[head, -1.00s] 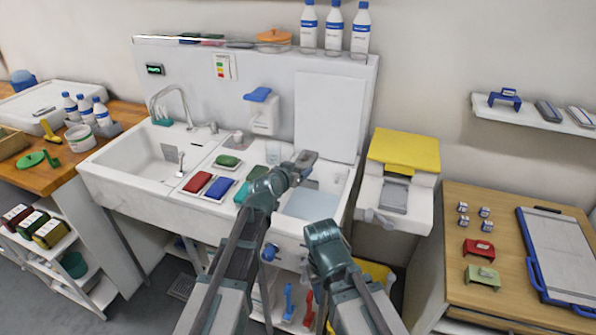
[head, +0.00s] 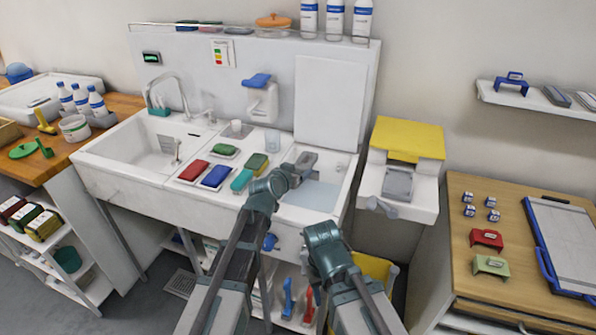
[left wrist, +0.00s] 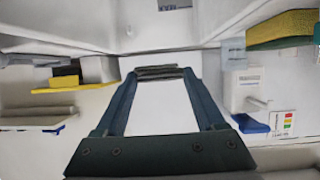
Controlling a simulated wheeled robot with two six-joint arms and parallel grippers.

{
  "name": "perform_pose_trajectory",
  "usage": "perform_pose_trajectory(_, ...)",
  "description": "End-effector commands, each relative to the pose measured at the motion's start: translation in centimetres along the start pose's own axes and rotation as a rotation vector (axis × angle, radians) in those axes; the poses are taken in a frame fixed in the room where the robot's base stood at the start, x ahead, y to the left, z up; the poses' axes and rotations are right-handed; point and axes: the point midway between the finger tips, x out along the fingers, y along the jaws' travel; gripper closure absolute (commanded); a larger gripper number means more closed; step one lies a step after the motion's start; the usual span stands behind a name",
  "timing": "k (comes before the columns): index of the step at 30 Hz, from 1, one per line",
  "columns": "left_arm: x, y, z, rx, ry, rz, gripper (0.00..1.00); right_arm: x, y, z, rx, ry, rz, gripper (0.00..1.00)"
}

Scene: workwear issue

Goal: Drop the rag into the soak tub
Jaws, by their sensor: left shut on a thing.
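My left gripper (head: 303,163) is held over the right-hand basin. That basin, the soak tub (head: 312,195), is white with pale blue liquid in it. A small dark grey folded thing, seemingly the rag (left wrist: 157,72), shows between the fingertips of the left gripper (left wrist: 158,78) in the left wrist view. The fingers are shut on it. In the head view it looks like a grey patch at the gripper's tip, and its edges are hard to tell from the jaws. My right arm is folded low in front of the sink and its gripper does not show.
Red, blue, green and teal pads (head: 215,176) lie between the left basin (head: 140,145) and the tub. A yellow-lidded bin (head: 408,140) is to the right. A wooden table (head: 475,210) stands further right.

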Motion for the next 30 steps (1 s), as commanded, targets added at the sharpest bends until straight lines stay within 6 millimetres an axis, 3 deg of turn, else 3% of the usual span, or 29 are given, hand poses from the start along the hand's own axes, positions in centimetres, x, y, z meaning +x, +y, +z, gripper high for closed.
perform_pose_trajectory(3,0.0,0.0,-0.1,0.0,0.0,0.0,0.84,-0.1,0.0,0.0,0.0,0.0,0.0,0.53)
perform_pose_trajectory(4,0.0,0.0,-0.1,0.0,0.0,0.0,0.27,-0.1,0.0,0.0,0.0,0.0,0.0,0.53)
perform_pose_trajectory(9,0.0,0.0,-0.1,0.0,0.0,0.0,0.0,-0.1,0.0,0.0,0.0,0.0,0.0,0.53)
perform_pose_trajectory(19,-1.0,0.0,-0.2,0.0,0.0,0.0,0.0,-0.5,0.1,0.0,0.0,0.0,0.0,0.53)
perform_pose_trajectory(30,-8.8,0.1,-0.3,-0.001,0.0,-0.001,0.0,-3.6,0.3,0.2,0.0,0.0,0.0,0.53)
